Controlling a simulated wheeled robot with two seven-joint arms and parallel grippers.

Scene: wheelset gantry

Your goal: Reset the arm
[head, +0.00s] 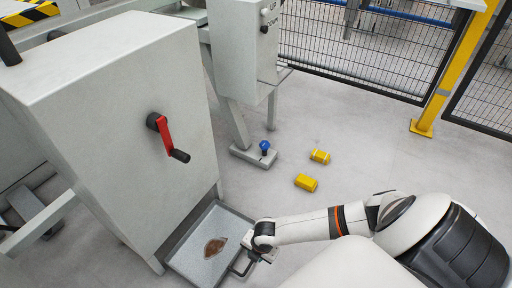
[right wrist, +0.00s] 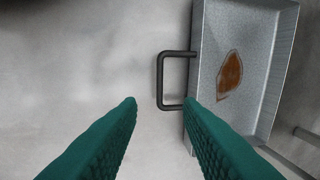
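My right arm (head: 325,224) reaches in from the right in the head view, and its gripper (head: 258,257) is low beside the metal drip tray. In the right wrist view the two green fingers of this gripper (right wrist: 162,101) are apart with nothing clamped between them. The black tray handle (right wrist: 161,80) shows just past the fingertips, with its bar lined up with the gap; I cannot tell how far below the tips it is. My left gripper is not in view.
The tray (head: 185,259), with a brown stain (head: 214,247), sticks out under a grey cabinet (head: 110,110) with a red crank (head: 163,132). Two yellow blocks (head: 306,183) (head: 320,156) and a blue-knobbed pedal (head: 264,147) are on the floor. A black fence (head: 350,50) stands behind.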

